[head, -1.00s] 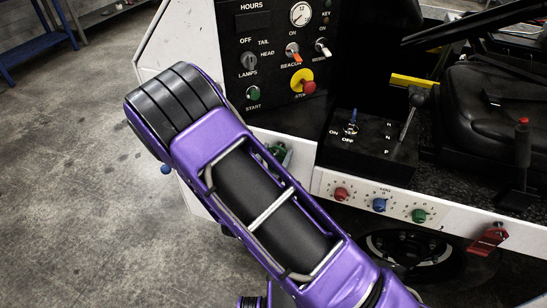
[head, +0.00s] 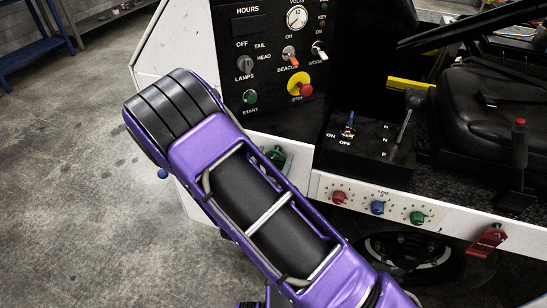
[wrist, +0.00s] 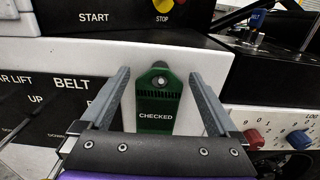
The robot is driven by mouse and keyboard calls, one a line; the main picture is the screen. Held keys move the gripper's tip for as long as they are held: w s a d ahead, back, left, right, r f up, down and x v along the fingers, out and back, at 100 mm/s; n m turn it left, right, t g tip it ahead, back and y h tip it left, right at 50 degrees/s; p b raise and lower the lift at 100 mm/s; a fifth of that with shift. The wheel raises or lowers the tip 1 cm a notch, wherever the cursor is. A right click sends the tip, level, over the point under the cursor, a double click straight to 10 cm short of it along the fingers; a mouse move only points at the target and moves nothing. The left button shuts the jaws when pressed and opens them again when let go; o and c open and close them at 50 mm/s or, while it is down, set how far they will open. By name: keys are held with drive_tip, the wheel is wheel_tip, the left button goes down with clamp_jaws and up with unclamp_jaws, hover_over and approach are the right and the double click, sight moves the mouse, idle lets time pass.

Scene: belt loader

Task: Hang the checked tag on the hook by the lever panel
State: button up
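The green tag marked CHECKED (wrist: 156,118) is upright against the white panel front in the wrist view. A small round metal piece shows at the hole near its top, and I cannot tell if it is a hook's end. My gripper (wrist: 164,72) is open, with one finger on each side of the tag and a gap on both sides. The gripper is hidden behind my arm in the head view, where a bit of green (head: 277,157) shows beside the arm. A black panel (wrist: 45,118) marked BELT and REAR LIFT, with lever-like rods, stands left of the tag.
A black control panel (head: 265,60) with knobs and a stop button (head: 300,90) is above. A black box with a lever (head: 404,122) is to the right. Coloured knobs (head: 377,208) line the white edge, and a red tag (head: 488,240) hangs further right.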

drive_tip(key=v, duration=1.7)
drive_tip(key=shift+s, duration=0.25)
drive_tip(key=shift+a, duration=0.1)
